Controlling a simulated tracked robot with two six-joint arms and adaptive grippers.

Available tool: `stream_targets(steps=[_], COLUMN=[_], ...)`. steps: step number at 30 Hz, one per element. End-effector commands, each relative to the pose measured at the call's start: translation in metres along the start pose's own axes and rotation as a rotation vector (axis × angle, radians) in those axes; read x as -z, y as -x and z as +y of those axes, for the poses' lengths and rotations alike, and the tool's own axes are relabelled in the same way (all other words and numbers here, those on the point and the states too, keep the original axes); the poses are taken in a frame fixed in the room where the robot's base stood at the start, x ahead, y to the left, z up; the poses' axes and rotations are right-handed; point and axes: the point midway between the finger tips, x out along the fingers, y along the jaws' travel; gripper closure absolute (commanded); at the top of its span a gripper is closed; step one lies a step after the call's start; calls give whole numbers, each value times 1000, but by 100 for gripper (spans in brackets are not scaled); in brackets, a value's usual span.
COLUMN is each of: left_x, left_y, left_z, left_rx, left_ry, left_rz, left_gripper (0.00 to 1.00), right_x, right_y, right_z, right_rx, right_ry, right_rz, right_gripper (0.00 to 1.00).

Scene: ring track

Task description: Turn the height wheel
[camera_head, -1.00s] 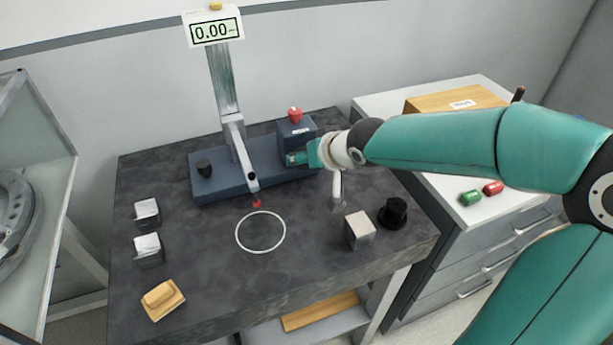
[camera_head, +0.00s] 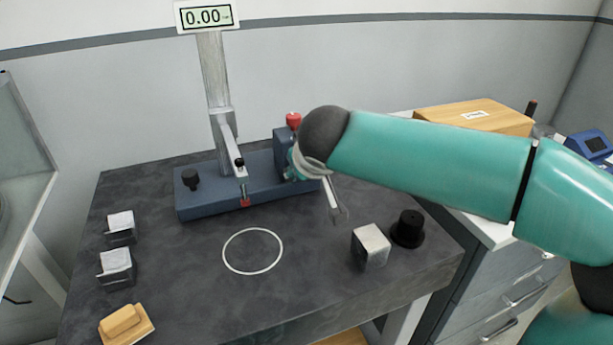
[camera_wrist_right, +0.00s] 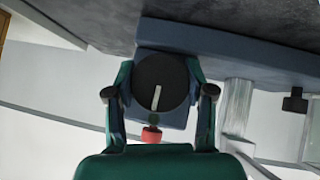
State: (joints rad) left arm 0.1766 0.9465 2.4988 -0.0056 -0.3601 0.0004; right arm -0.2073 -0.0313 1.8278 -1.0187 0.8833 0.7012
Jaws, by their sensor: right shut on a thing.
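The height wheel (camera_wrist_right: 161,85) is a black disc with a white line mark on the end of a blue block, seen in the right wrist view. My right gripper (camera_wrist_right: 160,93) has one finger at each side of the wheel and is shut on it. In the head view my right wrist and hand (camera_head: 305,165) cover the wheel. The gauge's blue base (camera_head: 205,203) carries a metal column with an arm and a red tip. Its display (camera_head: 207,16) reads 0.00. A red knob (camera_head: 293,119) tops the blue block. My left gripper is not in view.
A white ring (camera_head: 252,251) is marked on the dark table. Metal blocks (camera_head: 121,227) (camera_head: 116,267) and a wooden piece (camera_head: 126,325) lie at left. A metal cube (camera_head: 370,247) and black stepped part (camera_head: 408,228) stand at front right. A wooden box (camera_head: 475,116) sits behind my arm.

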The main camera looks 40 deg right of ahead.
Motion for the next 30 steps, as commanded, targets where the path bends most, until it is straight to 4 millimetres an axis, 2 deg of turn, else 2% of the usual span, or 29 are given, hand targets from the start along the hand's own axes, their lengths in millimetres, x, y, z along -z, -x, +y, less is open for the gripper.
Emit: stream_targets(steps=[17, 18, 21, 22, 30], left_x=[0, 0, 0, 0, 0], left_y=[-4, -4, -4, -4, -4], left_z=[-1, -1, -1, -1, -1], left_rx=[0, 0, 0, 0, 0], left_ry=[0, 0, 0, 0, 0], left_rz=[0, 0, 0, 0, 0], left_gripper=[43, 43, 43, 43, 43], right_x=[-3, -3, -2, -2, -1], right_y=[-1, -1, 0, 0, 0], right_z=[-1, -1, -1, -1, 0], right_rx=[-24, -25, -25, -25, -25], right_ry=[24, 25, 24, 24, 24], right_rz=[-8, -8, -6, -6, -3], right_gripper=[81, 40, 23, 21, 21])
